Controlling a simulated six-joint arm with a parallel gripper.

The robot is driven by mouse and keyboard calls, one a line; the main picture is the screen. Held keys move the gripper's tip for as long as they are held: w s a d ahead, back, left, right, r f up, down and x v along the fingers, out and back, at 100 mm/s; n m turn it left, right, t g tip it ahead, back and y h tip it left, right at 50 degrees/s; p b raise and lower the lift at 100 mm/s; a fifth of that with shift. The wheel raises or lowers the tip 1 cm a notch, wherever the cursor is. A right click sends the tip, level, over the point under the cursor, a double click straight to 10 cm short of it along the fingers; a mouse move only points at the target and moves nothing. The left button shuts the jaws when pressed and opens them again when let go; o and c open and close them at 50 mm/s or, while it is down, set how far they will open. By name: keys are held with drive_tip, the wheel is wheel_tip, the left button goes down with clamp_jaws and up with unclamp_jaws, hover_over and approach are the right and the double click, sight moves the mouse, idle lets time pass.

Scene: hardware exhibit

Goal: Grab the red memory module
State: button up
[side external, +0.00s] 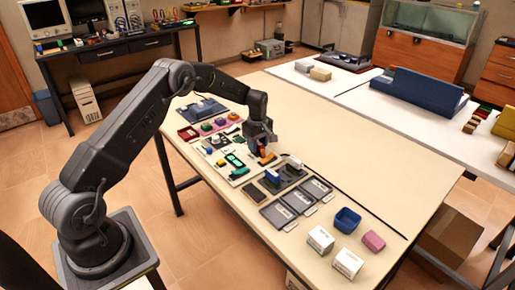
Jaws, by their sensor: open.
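My gripper (261,146) is open and points down, low over the row of parts on the long cream table (350,150). A small orange-red piece (267,159) lies right at its fingertips; it may be the red memory module, but it is too small to be sure. I cannot tell whether the fingers touch it or stand around it. A green part (235,161) lies just left of the gripper on a pale board. A dark red tray (187,133) lies farther left.
Near the gripper are grey trays (278,214), a dark phone-like slab (252,192) and a small blue block (272,176). A blue bin (346,220), white boxes (320,239) and a pink block (373,241) stand at the front. The table's right half is clear.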

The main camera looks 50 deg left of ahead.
sight(258, 142)
drive_tip(key=c, duration=0.7)
drive_tip(key=shift+r, duration=3.3)
